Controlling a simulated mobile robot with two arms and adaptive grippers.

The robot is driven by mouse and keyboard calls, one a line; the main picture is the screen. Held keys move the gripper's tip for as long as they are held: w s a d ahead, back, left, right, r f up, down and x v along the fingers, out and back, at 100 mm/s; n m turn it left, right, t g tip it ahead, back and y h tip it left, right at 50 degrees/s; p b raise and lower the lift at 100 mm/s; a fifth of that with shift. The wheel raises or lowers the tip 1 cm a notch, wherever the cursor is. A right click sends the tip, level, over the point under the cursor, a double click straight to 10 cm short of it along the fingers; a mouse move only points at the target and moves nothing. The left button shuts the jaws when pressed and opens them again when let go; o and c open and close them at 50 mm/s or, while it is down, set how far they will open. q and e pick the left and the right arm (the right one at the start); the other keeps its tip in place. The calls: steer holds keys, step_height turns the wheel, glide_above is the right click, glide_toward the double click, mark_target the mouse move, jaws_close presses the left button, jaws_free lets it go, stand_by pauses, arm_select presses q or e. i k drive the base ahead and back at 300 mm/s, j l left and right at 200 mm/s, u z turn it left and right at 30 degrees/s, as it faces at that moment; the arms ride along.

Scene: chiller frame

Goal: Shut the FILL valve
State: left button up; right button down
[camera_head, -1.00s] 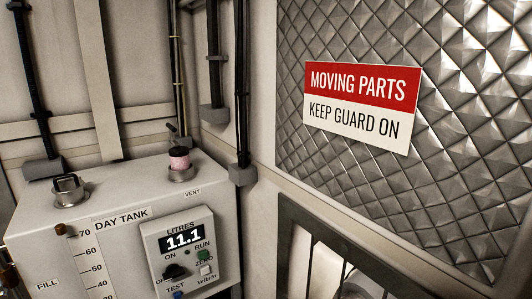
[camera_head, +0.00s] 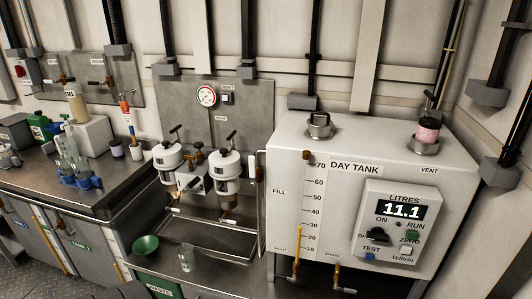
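The white day tank (camera_head: 340,225) stands right of centre. The FILL label (camera_head: 279,192) is on the left part of its front. Just left of that label, a thin upright pipe (camera_head: 262,215) runs beside the tank, with a small brown, brass-like fitting (camera_head: 259,173) near its top. This looks like the FILL valve, but it is too small to tell its handle's position. The panel display (camera_head: 402,210) reads 11.1 litres.
Two white filter housings (camera_head: 227,170) stand left of the tank, under a round gauge (camera_head: 207,96). A glass beaker (camera_head: 186,260) and a green funnel (camera_head: 146,245) are on the bench below. Bottles and a blue-based rack (camera_head: 82,180) occupy the left worktop.

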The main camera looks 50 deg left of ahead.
mark_target(252, 158)
steer(key=k+l+u, duration=0.15)
steer(key=u, duration=1.35)
